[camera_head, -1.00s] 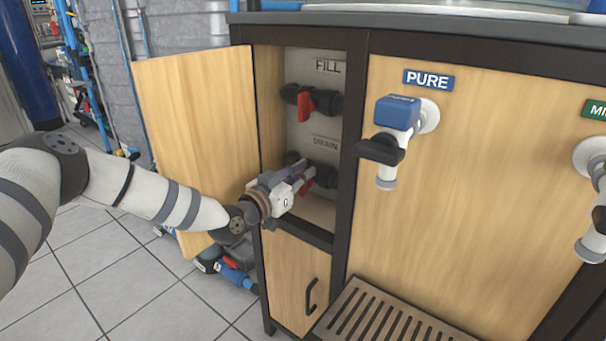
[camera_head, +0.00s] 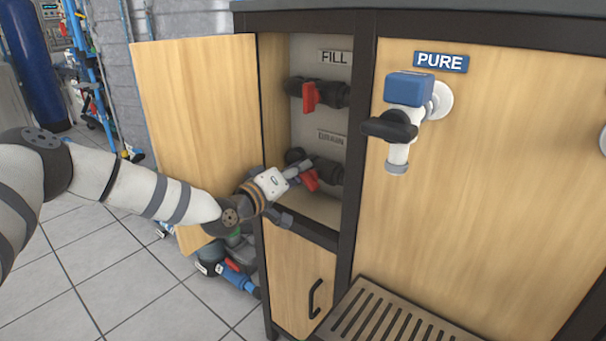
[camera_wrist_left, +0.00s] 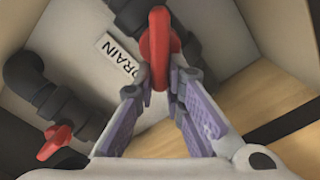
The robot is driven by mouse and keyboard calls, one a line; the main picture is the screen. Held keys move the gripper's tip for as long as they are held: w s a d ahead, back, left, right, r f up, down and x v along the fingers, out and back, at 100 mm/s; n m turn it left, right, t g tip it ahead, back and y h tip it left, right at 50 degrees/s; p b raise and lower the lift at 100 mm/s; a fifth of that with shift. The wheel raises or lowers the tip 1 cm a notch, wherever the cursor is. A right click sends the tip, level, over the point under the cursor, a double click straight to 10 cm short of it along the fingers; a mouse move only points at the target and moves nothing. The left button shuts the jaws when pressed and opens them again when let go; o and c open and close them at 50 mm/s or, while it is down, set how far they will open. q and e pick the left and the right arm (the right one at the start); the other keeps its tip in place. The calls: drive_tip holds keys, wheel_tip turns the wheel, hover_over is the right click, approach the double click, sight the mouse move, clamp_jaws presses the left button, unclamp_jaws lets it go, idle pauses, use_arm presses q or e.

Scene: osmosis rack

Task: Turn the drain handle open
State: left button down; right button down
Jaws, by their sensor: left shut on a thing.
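The red drain handle (camera_head: 311,181) sits on a dark pipe valve under the DRAIN label (camera_head: 331,138), inside the open cabinet compartment. In the left wrist view the handle (camera_wrist_left: 158,45) stands upright between the fingertips, its lower end between them. My left gripper (camera_head: 301,172) reaches into the compartment from the left and is shut on this handle; it also shows in the left wrist view (camera_wrist_left: 160,86). The gripper partly hides the valve in the head view. My right gripper is not in view.
The red fill handle (camera_head: 309,97) is above, under the FILL label (camera_head: 334,57). The open wooden door (camera_head: 190,110) stands left, behind my arm. The PURE tap (camera_head: 400,120) juts out at right. A slatted tray (camera_head: 395,320) is below.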

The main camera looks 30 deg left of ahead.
use_arm(q)
drive_tip(key=n+b, duration=0.1)
drive_tip(key=n, duration=0.1)
drive_tip(key=f+n+b, duration=0.1)
drive_tip(key=n, duration=0.1)
drive_tip(key=shift+a+f, duration=0.15)
drive_tip(key=shift+a, duration=0.05)
drive_tip(key=shift+f+n+b, duration=0.15)
drive_tip(key=shift+n+b, duration=0.7)
drive_tip(key=shift+n, duration=0.35)
drive_tip(key=c, duration=1.7)
unclamp_jaws()
drive_tip(key=shift+o, duration=0.2)
drive_tip(key=shift+a, duration=0.1)
